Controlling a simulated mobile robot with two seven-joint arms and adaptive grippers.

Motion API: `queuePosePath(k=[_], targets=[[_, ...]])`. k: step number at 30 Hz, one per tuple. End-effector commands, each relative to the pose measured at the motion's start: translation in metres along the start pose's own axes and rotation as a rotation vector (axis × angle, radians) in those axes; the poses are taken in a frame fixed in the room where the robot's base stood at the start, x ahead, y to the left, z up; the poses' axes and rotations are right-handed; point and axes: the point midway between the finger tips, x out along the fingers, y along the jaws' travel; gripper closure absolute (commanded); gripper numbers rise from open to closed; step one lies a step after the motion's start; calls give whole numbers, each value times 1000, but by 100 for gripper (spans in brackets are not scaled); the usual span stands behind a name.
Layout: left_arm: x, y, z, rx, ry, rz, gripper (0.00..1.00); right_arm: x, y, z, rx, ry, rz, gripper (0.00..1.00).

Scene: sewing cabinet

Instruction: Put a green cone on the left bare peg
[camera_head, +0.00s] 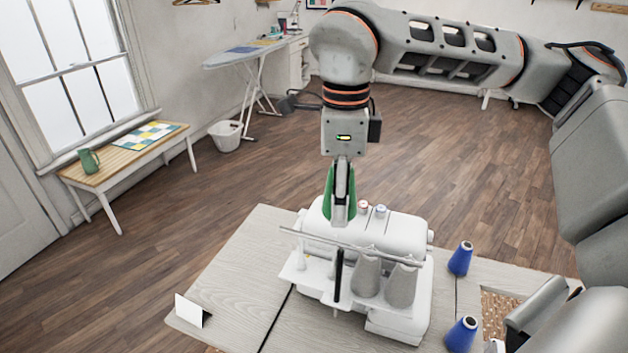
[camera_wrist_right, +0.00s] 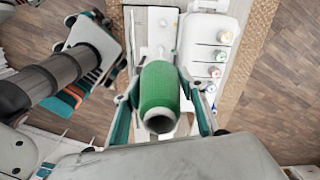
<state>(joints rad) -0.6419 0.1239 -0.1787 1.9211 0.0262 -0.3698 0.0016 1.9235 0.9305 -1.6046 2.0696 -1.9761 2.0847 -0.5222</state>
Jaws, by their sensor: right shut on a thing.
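My right gripper (camera_head: 341,215) is shut on a green cone (camera_head: 329,195), holding it above the white sewing machine (camera_head: 400,228). In the right wrist view the green cone (camera_wrist_right: 158,88) sits between the two fingers (camera_wrist_right: 163,108), its open end facing the camera. The machine's thread stand has a bare white peg (camera_head: 301,256) at its left end, below and left of the gripper. Two grey cones (camera_head: 366,275) stand on the right side of the stand. The cone's lower end and the area behind the dark post are partly hidden.
A dark upright post (camera_head: 338,280) and a thread bar (camera_head: 350,246) rise from the stand, close under the gripper. Two blue cones (camera_head: 460,258) stand on the table at right. A white folded card (camera_head: 190,310) stands at left; the tabletop (camera_head: 245,265) there is mostly clear.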

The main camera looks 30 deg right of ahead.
Motion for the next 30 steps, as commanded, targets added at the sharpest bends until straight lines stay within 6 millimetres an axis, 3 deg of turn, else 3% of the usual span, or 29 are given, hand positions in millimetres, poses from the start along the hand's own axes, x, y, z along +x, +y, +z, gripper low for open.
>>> queuePosePath(k=[11,21,30], targets=[[0,7,9,5,-2,13,60,22,1,0,-1,-2,0,82],[8,21,-2,0,45,34,60,44,1,0,-1,-2,1,82],[10,18,-1,4,45,30,60,46,1,0,-2,-2,1,82]])
